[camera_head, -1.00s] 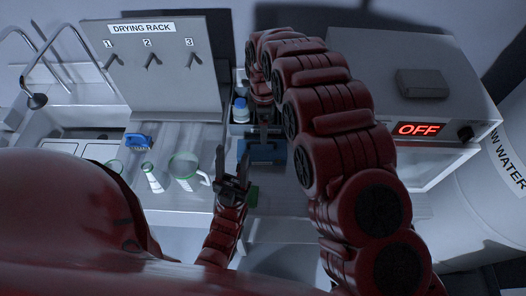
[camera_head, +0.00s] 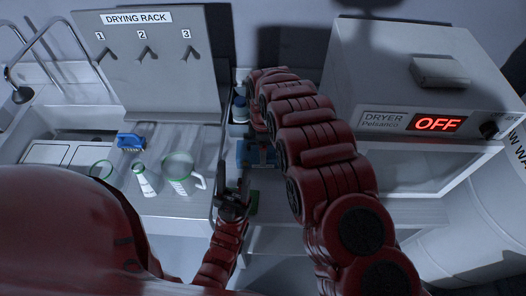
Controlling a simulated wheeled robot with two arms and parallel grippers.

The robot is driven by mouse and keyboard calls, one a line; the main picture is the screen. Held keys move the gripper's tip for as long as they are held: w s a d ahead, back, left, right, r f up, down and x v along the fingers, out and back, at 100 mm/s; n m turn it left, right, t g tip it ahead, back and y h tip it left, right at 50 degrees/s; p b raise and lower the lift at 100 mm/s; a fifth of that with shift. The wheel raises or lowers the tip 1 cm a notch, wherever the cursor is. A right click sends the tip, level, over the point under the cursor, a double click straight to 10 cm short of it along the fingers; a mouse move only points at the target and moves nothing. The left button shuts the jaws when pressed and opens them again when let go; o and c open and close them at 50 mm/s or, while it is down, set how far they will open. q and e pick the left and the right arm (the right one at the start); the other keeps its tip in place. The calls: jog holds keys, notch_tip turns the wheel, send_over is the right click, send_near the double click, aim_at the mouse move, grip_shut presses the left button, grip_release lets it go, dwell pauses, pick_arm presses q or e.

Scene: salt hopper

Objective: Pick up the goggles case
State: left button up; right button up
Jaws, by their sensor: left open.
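A blue box-like thing (camera_head: 243,153) lies on the counter at the centre, mostly hidden by my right arm; it may be the goggles case, but I cannot tell for sure. My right gripper (camera_head: 262,145) points down over it, and its fingers are too hidden to show if they grip it. My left gripper (camera_head: 234,196) is open and empty, pointing up, nearer to me than the blue thing and apart from it.
A blue brush (camera_head: 131,142), a flask (camera_head: 145,180) and a beaker (camera_head: 178,172) stand on the counter left of my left gripper. A drying rack (camera_head: 150,65) stands behind. The dryer (camera_head: 350,75), reading OFF, bounds the right. Blue-capped bottles (camera_head: 240,108) stand behind the blue thing.

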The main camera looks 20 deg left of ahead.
jog(key=shift+f, duration=1.1)
jog(key=c, duration=1.3)
jog(key=shift+o, duration=0.2)
jog(key=shift+a+r, duration=0.1)
jog(key=shift+r, duration=0.1)
